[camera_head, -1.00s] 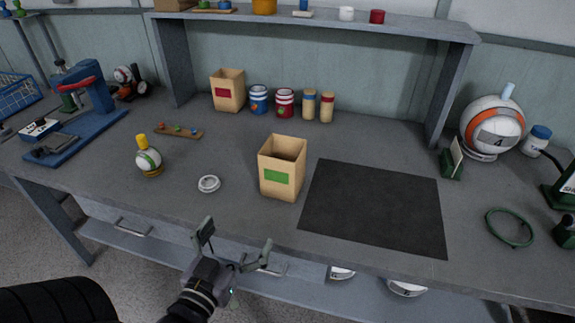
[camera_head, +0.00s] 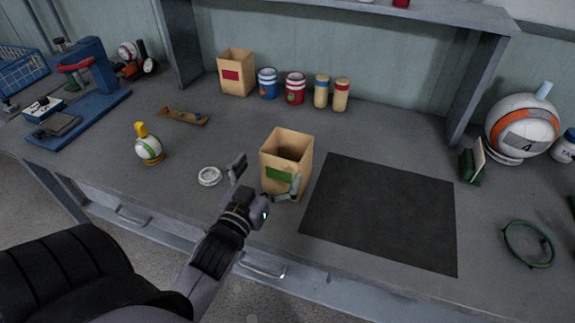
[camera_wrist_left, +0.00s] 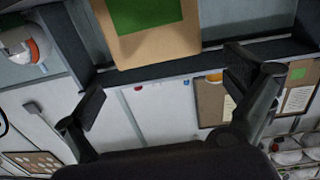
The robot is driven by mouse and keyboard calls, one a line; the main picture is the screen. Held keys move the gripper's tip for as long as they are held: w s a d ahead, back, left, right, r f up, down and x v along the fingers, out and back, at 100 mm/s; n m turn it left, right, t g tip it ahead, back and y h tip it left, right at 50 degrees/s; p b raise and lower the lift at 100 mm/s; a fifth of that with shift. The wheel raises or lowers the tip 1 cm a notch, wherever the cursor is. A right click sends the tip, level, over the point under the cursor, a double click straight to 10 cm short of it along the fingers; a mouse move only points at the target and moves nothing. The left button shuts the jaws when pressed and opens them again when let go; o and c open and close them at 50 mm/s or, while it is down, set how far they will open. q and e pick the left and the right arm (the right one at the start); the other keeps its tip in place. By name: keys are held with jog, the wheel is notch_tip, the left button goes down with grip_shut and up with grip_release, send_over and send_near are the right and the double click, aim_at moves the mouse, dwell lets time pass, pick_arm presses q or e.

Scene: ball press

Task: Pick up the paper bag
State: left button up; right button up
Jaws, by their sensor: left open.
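An open-topped tan paper bag with a green label (camera_head: 283,160) stands upright on the workbench, left of the black mat. My left gripper (camera_head: 265,178) is just in front of it, open and empty. One finger is left of the bag, and the other overlaps its lower front in the head view. I cannot tell whether that finger touches it. In the left wrist view the bag (camera_wrist_left: 158,45) shows at the top, beyond and between the spread fingers (camera_wrist_left: 168,92). A second tan bag with a red label (camera_head: 237,75) stands at the back. My right gripper is not in view.
The black mat (camera_head: 380,210) is bare. A white ring (camera_head: 209,176) and a small green-white ball bottle (camera_head: 148,148) are left of the bag. Several jars (camera_head: 295,87) stand behind it. A blue press (camera_head: 88,70) is far left, a large ball (camera_head: 521,128) at right.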

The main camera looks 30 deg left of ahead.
aim_at(276, 160)
pick_arm(q)
jog(key=w, duration=0.3)
jog(key=shift+w+a, duration=0.2)
jog(key=shift+a, duration=0.1)
jog(key=w, duration=0.1)
jog(key=w+p, duration=0.1)
jog(key=w, duration=0.3)
jog(key=shift+a+f, duration=0.3)
jog(key=shift+a, duration=0.05)
jog(key=shift+s, duration=0.1)
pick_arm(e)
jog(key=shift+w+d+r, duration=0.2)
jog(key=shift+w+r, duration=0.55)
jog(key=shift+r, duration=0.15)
pick_arm(q)
jog(key=shift+c, duration=0.4)
jog(key=c, duration=1.2)
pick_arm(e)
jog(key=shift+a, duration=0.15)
